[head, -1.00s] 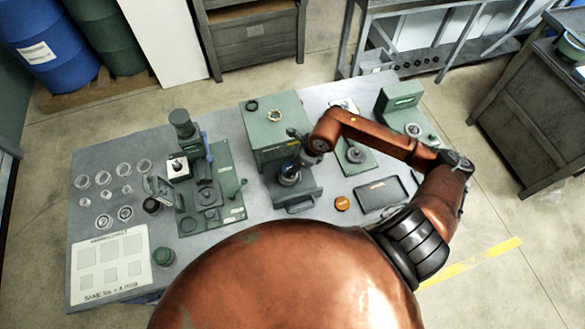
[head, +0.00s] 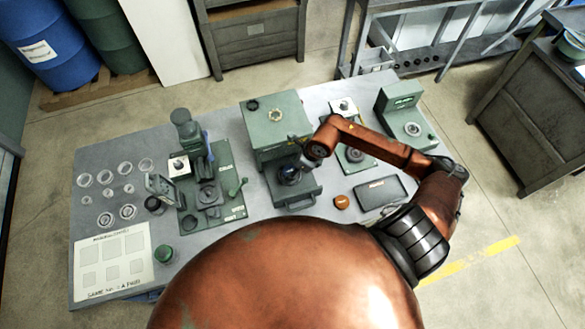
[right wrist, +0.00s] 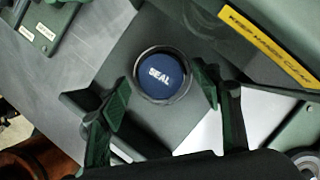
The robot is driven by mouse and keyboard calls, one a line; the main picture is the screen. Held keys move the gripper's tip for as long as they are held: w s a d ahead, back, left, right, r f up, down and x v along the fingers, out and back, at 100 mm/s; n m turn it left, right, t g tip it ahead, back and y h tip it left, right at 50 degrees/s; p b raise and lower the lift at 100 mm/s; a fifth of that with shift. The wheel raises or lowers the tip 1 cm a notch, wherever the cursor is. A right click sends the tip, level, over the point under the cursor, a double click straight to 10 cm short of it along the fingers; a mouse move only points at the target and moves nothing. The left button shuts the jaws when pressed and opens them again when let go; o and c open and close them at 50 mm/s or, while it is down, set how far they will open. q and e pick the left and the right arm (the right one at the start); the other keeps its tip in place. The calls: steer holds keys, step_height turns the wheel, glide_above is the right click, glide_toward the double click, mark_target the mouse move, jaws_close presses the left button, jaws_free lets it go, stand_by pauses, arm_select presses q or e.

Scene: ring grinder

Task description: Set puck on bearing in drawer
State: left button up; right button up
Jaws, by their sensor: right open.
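The blue puck (right wrist: 160,75), marked "SEAL", lies face up inside the dark ring of the bearing (right wrist: 138,92). It also shows small in the head view (head: 289,174). Both are in the pulled-out drawer (head: 302,198) of the green press-like box; the drawer floor (right wrist: 190,128) surrounds them in the right wrist view. My right gripper (right wrist: 162,98) is open, with one green-padded finger on each side of the ring, apart from the puck. In the head view the right gripper (head: 303,160) hangs over the drawer, partly hidden by its arm. My left gripper is out of view.
The green box (head: 272,125) stands behind the drawer. A yellow warning label (right wrist: 268,45) is near the right finger. A green machine (head: 212,185) stands left; a dark tray (head: 380,193) and an orange disc (head: 341,202) lie right. Several clear rings lie far left.

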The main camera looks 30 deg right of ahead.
steer(key=shift+r, duration=0.2)
steer(key=b+v, duration=0.2)
steer(key=v, duration=1)
steer(key=shift+f, duration=0.1)
